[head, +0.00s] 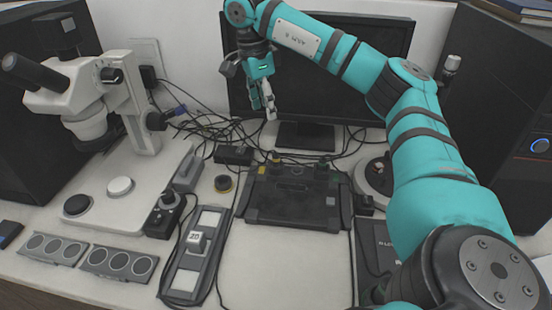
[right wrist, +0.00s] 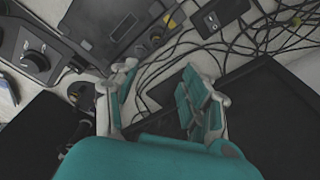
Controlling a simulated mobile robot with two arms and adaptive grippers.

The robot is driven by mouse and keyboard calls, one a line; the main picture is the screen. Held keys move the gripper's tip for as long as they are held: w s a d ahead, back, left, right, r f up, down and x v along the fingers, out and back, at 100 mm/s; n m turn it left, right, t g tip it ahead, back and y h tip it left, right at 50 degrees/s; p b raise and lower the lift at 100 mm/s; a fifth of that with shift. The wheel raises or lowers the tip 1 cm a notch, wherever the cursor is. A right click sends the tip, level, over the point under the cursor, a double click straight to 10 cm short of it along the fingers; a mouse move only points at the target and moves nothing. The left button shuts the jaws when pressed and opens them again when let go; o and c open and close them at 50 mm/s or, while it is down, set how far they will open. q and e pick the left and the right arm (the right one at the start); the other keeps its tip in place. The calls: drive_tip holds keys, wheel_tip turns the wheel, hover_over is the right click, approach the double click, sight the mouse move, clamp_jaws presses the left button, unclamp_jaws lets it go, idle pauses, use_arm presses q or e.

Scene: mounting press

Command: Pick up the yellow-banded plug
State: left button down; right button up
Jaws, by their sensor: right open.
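Small knobs or plugs stand along the back edge of a flat black device (head: 290,207). One near its back left corner has a yellow band, and I take it as the yellow-banded plug (head: 276,158); it is small and its shape is unclear. In the right wrist view the yellow-banded plug (right wrist: 171,21) shows at the top, beyond the fingertips. My right gripper (head: 264,107) is open and empty, in the air in front of the monitor, above and behind the device. It also shows in the right wrist view (right wrist: 163,78), with nothing between its fingers. My left gripper is out of view.
The monitor (head: 330,60) stands close behind my right gripper. Loose cables (right wrist: 262,40) and a small black box (head: 234,155) lie behind and left of the device. A microscope (head: 90,95) stands left.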

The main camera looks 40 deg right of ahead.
drive_tip(key=b, duration=0.3)
hover_over(276, 155)
wheel_tip(276, 155, down, 10)
drive_tip(key=shift+f+p, duration=0.45)
drive_tip(key=shift+f, duration=2.45)
drive_tip(key=shift+c, duration=0.2)
clamp_jaws()
